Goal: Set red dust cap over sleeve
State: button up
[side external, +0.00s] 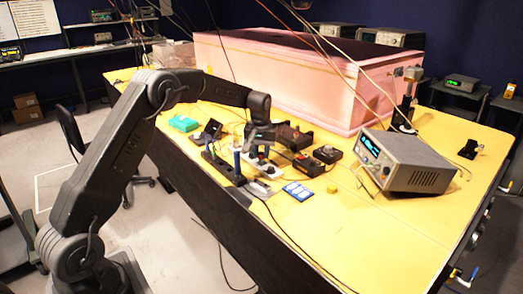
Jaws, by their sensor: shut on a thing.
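My gripper (260,138) hangs from the arm's wrist over the cluster of small parts near the table's front edge. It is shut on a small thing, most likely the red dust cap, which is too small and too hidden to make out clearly. Below the gripper are a white part with dark and reddish spots (262,160) and a blue upright piece (237,160) on a dark strip. I cannot tell which of these is the sleeve, or whether the held thing touches it.
A large pink foam enclosure (290,95) stands behind on the yellow table (400,235). A grey bench instrument (405,162) stands at right. The table's front right is mostly clear.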

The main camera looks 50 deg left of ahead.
jog(key=shift+f, duration=0.9)
jog(key=o, duration=1)
jog(key=shift+c, duration=0.2)
jog(key=shift+r, duration=0.1)
notch_tip(320, 180, up, 14)
jog(key=s+d, duration=0.1)
jog(key=shift+s+f, duration=0.15)
jog(key=shift+f, duration=0.05)
